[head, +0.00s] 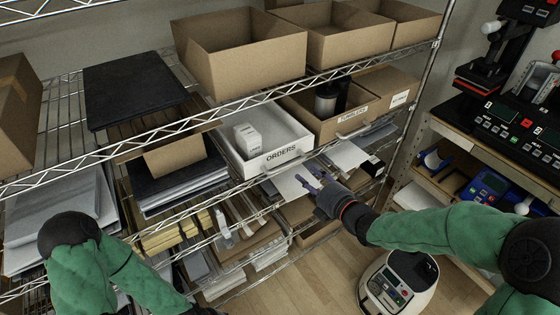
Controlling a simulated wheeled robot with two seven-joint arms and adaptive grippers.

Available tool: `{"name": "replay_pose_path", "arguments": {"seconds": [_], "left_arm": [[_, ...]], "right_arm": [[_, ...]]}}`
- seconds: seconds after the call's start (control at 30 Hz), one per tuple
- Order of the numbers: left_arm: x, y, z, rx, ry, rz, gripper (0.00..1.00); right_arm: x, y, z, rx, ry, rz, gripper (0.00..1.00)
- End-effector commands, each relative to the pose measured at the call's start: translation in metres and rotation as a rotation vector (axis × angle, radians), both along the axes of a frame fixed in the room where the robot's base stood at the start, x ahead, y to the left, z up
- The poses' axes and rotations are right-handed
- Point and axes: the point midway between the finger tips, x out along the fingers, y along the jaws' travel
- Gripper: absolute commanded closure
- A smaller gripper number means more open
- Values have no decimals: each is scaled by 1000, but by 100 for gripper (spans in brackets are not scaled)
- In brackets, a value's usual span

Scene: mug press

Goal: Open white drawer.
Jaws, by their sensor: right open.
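The white drawer (277,157) labelled ORDERS sits on the middle shelf of the wire rack, with small white boxes (248,138) inside it. A light handle (282,165) shows on its front, below the label. How far the drawer is pulled out is hard to tell. My right gripper (312,182) is open, in front of and a little below the right part of the drawer front. It appears apart from the handle. My left arm comes in at the lower left, and its gripper is not visible.
A cardboard bin (335,112) with a dark cylinder stands right of the drawer. Open cardboard boxes (245,52) line the shelf above. The rack's wire shelf edges run across the view. A press bench (500,125) is at right, and a white rounded machine (398,280) stands on the floor.

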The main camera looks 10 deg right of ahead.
Motion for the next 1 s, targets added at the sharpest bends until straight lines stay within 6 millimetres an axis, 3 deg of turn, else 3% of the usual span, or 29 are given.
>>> {"name": "replay_pose_path", "arguments": {"seconds": [0.17,0.63,1.0], "left_arm": [[0,0,-3,0,0,0,60],[0,0,-13,0,0,0,60],[0,0,-15,0,0,0,60]], "right_arm": [[12,5,-3,-7,-6,6,53],[82,30,-18,-5,-4,3,53],[99,36,-21,-5,-4,2,53]]}}
